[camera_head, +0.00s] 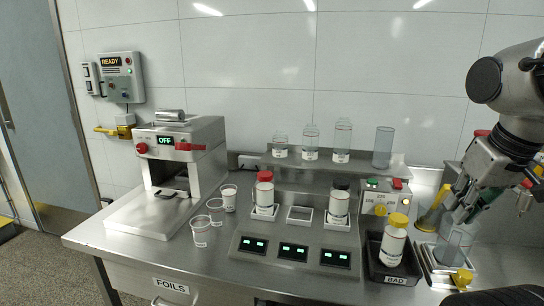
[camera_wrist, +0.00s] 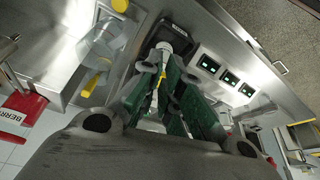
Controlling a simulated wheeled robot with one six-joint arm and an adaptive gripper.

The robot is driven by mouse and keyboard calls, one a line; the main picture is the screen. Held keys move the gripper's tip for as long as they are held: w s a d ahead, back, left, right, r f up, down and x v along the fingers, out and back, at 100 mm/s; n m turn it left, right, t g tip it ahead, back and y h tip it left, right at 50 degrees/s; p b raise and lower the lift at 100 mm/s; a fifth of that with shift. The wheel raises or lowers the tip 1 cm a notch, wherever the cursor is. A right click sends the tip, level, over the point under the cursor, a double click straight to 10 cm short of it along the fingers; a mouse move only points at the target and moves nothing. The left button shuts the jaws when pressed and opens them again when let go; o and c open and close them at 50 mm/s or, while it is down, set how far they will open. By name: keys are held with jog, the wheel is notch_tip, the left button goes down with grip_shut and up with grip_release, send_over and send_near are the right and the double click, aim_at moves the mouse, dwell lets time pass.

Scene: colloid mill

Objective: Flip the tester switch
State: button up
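A small beige box (camera_head: 381,198) stands at the back of the bench, right of the middle. The switch cannot be made out in the wrist view.
A yellow-capped bottle (camera_head: 394,240) stands in a black tray labelled BAD (camera_head: 374,262), front-left of my gripper. A clear beaker-like vessel (camera_head: 454,246) is below my gripper. A shelf (camera_head: 355,164) with glass jars, three green displays (camera_head: 293,250) and a foil machine (camera_head: 180,155) are further left.

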jog(key=o, duration=0.6)
jog(key=shift+r, duration=0.15)
jog(key=m+g, duration=0.3)
jog(key=g, duration=0.1)
send_over(399, 186)
jog(key=shift+w+d+f, duration=0.1)
jog(key=shift+w+f, duration=0.2)
jog(key=shift+f, duration=0.5)
jog(key=f, duration=0.7)
jog(key=shift+s, duration=0.25)
jog(key=shift+f, duration=0.45)
